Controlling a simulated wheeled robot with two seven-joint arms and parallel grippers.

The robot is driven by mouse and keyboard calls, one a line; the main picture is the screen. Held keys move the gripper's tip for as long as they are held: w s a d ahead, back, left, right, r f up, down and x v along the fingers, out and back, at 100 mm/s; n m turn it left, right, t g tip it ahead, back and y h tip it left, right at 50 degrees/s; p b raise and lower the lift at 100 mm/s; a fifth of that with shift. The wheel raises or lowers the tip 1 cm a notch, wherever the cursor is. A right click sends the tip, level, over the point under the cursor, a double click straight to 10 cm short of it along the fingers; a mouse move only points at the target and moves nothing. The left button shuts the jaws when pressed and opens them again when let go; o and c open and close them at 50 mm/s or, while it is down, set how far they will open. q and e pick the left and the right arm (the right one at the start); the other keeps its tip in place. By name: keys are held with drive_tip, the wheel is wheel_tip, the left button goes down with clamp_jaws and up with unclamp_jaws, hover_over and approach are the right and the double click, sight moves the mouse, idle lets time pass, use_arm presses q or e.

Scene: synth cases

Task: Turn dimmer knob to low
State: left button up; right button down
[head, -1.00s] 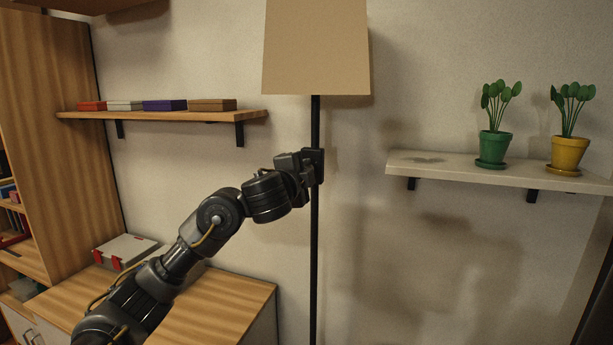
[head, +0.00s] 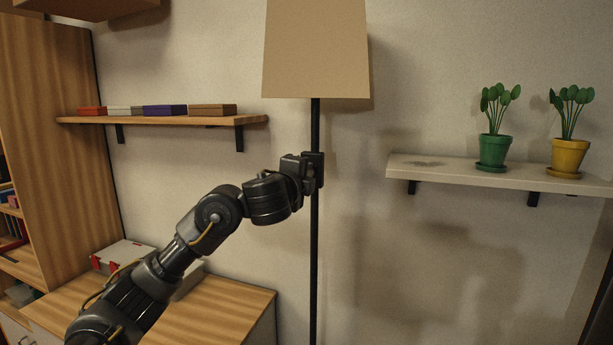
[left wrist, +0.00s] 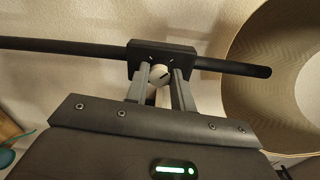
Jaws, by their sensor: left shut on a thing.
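A floor lamp with a beige shade (head: 316,50) and a thin black pole (head: 315,260) stands against the wall. In the left wrist view a black dimmer box (left wrist: 162,53) sits on the pole, with a round white knob (left wrist: 159,73) on its face. My left gripper (left wrist: 160,82) is shut on the knob, one finger on each side, and a dark mark line shows on the knob. In the head view my left gripper (head: 306,172) is at the box, below the shade, and hides the knob. My right gripper is not in view.
A wooden shelf (head: 180,120) with several flat boxes is on the left wall. A white shelf (head: 450,170) with a green pot (head: 494,150) and a yellow pot (head: 566,155) is at right. A wooden cabinet top (head: 220,310) lies below my left arm.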

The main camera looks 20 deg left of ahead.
use_arm(q)
drive_tip(key=o, duration=1)
drive_tip(key=s+p, duration=0.2)
drive_tip(key=s, duration=0.1)
drive_tip(key=s+p, duration=0.3)
drive_tip(key=s, duration=0.1)
drive_tip(key=s+p, duration=0.3)
drive_tip(key=shift+s+a+r, duration=0.15)
drive_tip(key=shift+s+a, duration=0.2)
drive_tip(key=shift+s, duration=0.05)
